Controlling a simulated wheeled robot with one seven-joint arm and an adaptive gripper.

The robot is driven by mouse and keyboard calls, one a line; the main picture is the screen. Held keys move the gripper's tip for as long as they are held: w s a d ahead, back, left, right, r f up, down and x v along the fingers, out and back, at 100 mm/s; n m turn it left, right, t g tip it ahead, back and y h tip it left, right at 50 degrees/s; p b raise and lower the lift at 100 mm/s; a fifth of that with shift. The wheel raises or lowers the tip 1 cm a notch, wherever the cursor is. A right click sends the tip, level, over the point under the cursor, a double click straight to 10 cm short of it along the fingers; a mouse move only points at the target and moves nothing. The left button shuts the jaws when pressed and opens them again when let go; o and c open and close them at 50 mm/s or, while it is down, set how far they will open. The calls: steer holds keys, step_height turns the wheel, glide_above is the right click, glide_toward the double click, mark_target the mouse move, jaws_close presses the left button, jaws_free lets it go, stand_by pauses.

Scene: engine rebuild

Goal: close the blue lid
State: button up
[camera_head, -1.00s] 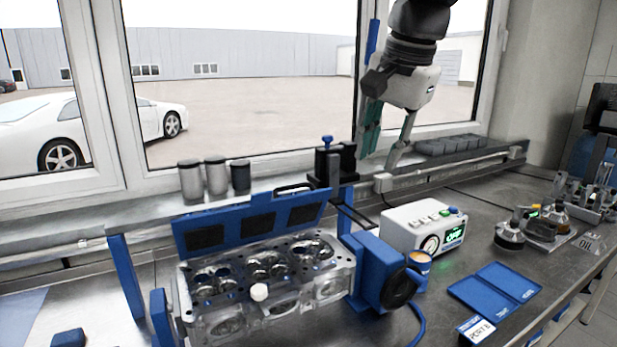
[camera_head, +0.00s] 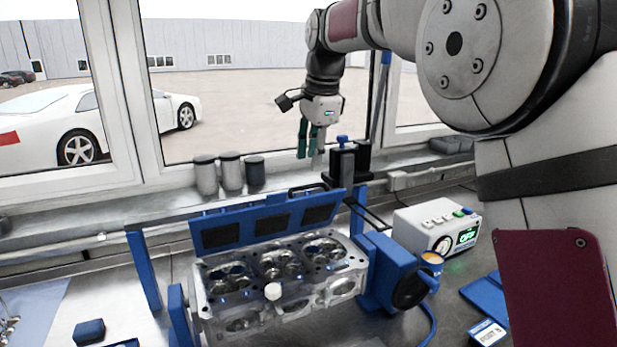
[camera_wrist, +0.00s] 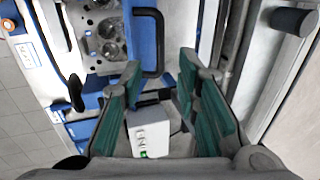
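The blue lid (camera_head: 247,230) stands raised along the back edge of the metal cylinder head (camera_head: 282,290). My gripper (camera_head: 310,154) hangs fingers-down above and behind the lid, near the window, and touches nothing visible. In the wrist view, its two green-padded fingers (camera_wrist: 160,72) are apart with nothing between them. The blue lid (camera_wrist: 144,28) and its black handle (camera_wrist: 160,44) appear ahead of the fingers there, with part of the cylinder head beside them.
A black holder with a blue knob (camera_head: 345,165) stands close right of the lid. Several dark-topped canisters (camera_head: 230,172) stand on the sill to the left. A white control box (camera_head: 437,228) is at the right. My arm covers the right side of the head view.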

mark_target(308, 186)
steer(key=x, duration=0.7)
steer(key=shift+p, duration=0.4)
steer(key=shift+s, duration=0.1)
steer(key=shift+r, duration=0.1)
jaws_close()
